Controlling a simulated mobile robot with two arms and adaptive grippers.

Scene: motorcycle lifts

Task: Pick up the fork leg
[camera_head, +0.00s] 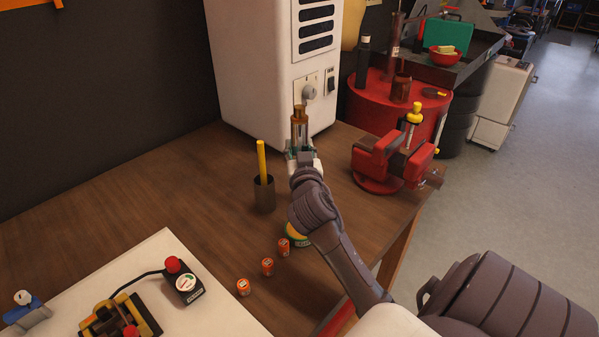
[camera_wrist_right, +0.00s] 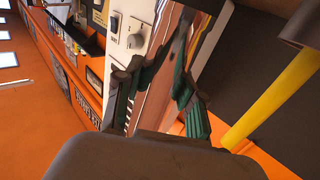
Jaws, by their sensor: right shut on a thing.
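The fork leg (camera_head: 299,126), with a brass-coloured top and a silver tube, stands roughly upright in front of the white cabinet in the head view. My right gripper (camera_head: 302,152) is shut around its lower part. In the right wrist view, the green-padded fingers (camera_wrist_right: 161,92) are on both sides of the shiny fork leg (camera_wrist_right: 157,92). My arm hides its lower end, so I cannot tell whether it touches the bench. My left gripper is out of view.
On the wooden bench (camera_head: 190,200), a dark cup (camera_head: 264,195) with a yellow stick stands left of the gripper, and a red vise (camera_head: 385,165) stands right. Several orange cans (camera_head: 267,266) are nearer. The white cabinet (camera_head: 262,70) is close behind.

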